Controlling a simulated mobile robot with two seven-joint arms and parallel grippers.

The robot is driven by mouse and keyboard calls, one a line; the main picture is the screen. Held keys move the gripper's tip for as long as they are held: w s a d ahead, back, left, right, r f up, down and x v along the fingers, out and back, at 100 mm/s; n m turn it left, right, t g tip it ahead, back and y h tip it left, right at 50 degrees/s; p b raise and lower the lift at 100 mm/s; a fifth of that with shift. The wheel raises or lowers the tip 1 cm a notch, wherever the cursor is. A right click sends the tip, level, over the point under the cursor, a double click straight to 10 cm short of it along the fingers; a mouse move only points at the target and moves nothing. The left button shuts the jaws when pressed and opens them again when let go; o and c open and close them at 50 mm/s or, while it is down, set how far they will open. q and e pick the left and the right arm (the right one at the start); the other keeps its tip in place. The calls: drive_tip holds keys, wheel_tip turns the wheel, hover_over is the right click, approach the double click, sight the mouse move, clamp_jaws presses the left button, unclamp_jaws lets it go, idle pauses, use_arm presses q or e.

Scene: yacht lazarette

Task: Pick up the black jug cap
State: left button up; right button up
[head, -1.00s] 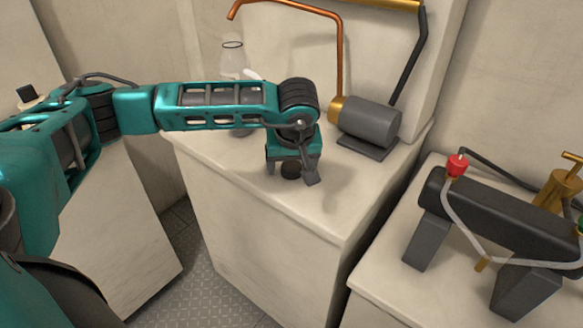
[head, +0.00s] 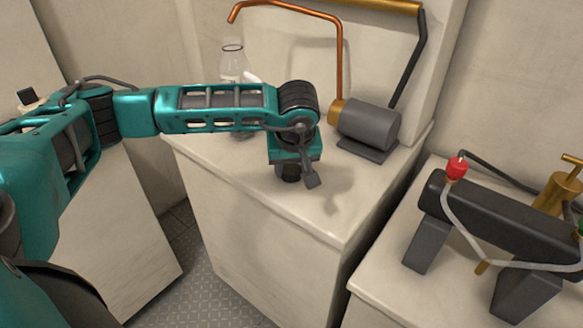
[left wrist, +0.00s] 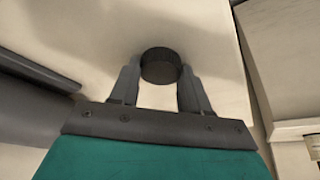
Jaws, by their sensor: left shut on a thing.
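The black jug cap (left wrist: 161,66) is a small dark ribbed disc. In the left wrist view it sits between the two grey fingertips of my left gripper (left wrist: 158,75), which touch it on both sides. In the head view my left gripper (head: 292,178) points down at the pale counter top, shut on the cap; the cap is mostly hidden by the fingers there. I cannot tell whether the cap still touches the counter. My right gripper is in neither view.
The pale counter (head: 262,225) is clear in front of the gripper. Behind it stand a grey motor with a brass end (head: 368,122), a copper pipe (head: 338,50) and a clear glass jug (head: 232,62).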

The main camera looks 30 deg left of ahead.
sight(292, 171)
use_arm(q)
wheel_tip(292, 171, up, 20)
drive_tip(key=p, duration=0.1)
drive_tip(key=shift+p, duration=0.35)
